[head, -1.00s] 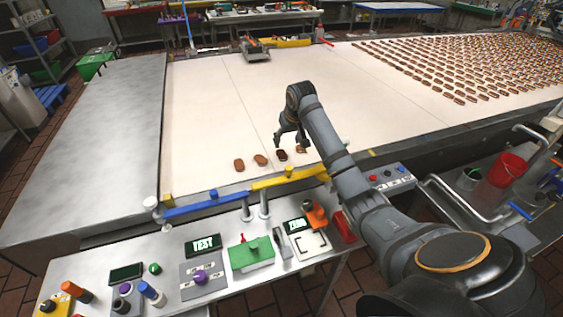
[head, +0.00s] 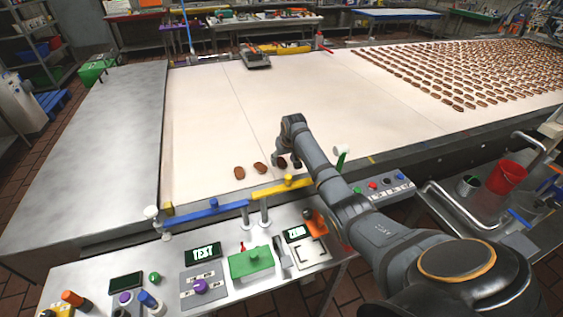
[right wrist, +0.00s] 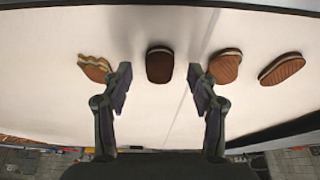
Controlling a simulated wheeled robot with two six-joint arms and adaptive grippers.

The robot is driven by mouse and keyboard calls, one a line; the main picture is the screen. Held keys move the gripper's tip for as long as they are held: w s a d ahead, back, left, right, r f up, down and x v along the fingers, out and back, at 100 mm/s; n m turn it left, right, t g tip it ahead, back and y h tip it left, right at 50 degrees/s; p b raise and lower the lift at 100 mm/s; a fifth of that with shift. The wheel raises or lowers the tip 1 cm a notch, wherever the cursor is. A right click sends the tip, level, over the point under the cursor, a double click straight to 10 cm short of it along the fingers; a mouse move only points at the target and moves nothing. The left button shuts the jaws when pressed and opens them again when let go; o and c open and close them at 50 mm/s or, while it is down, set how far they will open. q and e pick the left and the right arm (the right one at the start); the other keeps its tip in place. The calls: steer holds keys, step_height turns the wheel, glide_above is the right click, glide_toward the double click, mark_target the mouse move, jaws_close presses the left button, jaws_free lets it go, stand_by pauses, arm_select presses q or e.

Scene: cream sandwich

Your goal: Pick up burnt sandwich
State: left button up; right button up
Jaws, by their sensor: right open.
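The burnt sandwich is the darkest, nearly black-brown one (head: 282,163), on the pale belt near its front edge. In the right wrist view the burnt sandwich (right wrist: 160,66) lies just beyond and between the fingertips, with no visible grip on it. My right gripper (right wrist: 160,90) is open, its two fingers spread apart. In the head view my right gripper (head: 284,153) is low over the dark sandwich, partly hidden by its own arm. My left gripper is not in view.
Two lighter brown sandwiches (right wrist: 225,67) (right wrist: 281,68) lie to one side, and an irregular, wavy-edged sandwich (right wrist: 95,68) lies on the other. A blue bar (head: 205,214) and yellow bar (head: 283,187) line the front edge.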

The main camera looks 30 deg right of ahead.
steer(key=shift+x, duration=0.8)
steer(key=shift+r, duration=0.1)
steer(key=shift+c, duration=1)
steer(key=c, duration=0.7)
steer(key=shift+r, duration=0.1)
steer(key=shift+r, duration=0.25)
steer(key=v, duration=0.1)
steer(key=b+v, duration=0.1)
steer(key=v, duration=0.1)
steer(key=shift+w+d+r, duration=0.1)
steer(key=shift+w+d, duration=0.05)
steer(key=shift+w, duration=0.15)
steer(key=s+a+r+b, duration=0.1)
steer(key=s+r, duration=0.2)
steer(key=s, duration=0.1)
steer(key=s+a+r+b, duration=0.1)
steer(key=s+r, duration=0.2)
steer(key=s, duration=0.1)
steer(key=s+a+r+b, duration=0.1)
steer(key=s+r, duration=0.2)
steer(key=s, duration=0.2)
steer(key=shift+s+a+r, duration=0.1)
steer(key=shift+a+r, duration=0.05)
